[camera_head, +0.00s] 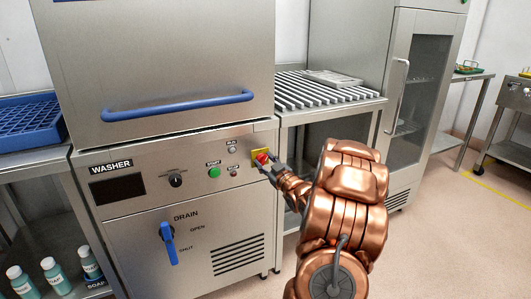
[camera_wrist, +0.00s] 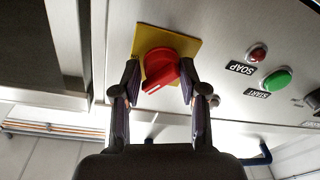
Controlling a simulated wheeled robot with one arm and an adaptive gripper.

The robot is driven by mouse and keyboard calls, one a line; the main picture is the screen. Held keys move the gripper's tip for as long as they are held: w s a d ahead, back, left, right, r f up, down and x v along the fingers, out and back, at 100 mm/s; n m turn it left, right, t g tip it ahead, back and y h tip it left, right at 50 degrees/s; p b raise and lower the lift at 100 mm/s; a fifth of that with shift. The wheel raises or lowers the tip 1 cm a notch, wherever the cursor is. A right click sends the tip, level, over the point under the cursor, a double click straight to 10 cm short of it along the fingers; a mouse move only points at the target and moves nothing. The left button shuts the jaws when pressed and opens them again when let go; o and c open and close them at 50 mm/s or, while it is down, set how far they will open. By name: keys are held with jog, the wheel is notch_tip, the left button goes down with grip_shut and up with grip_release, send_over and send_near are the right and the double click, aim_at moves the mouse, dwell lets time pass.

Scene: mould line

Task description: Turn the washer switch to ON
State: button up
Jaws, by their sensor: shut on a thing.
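The washer switch (camera_wrist: 160,70) is a red rotary knob on a yellow plate (camera_wrist: 192,47) on the washer's front panel. In the wrist view it shows a white line on its face. In the head view the red knob (camera_head: 262,158) sits at the right end of the panel, partly covered by my gripper (camera_head: 275,170). In the wrist view my gripper (camera_wrist: 157,82) has one finger on each side of the knob and is shut on it. Any ON or OFF lettering by the knob is hidden or too small to read.
The washer panel (camera_head: 150,165) also carries a green start button (camera_head: 214,172), a black dial (camera_head: 175,180) and small lamps. A blue drain handle (camera_head: 168,242) is below, and a blue door bar (camera_head: 178,104) above. A slatted table (camera_head: 375,102) stands at right.

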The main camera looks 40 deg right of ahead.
jog(key=m+p, duration=0.1)
jog(key=m, duration=0.1)
jog(key=m+p, duration=0.4)
jog(key=shift+w+a+f+h, duration=0.1)
jog(key=shift+a+f+h, duration=0.1)
jog(key=shift+a+h, duration=0.1)
jog(key=m+p, duration=0.2)
jog(key=m, duration=0.3)
jog(key=shift+f+h, duration=0.1)
jog(key=shift+h, duration=0.3)
jog(key=shift+m+p, duration=0.35)
jog(key=shift+m, duration=0.05)
jog(key=o, duration=1)
jog(key=shift+w, duration=0.1)
jog(key=shift+o, duration=0.2)
jog(key=shift+d, duration=0.1)
jog(key=shift+s, duration=0.2)
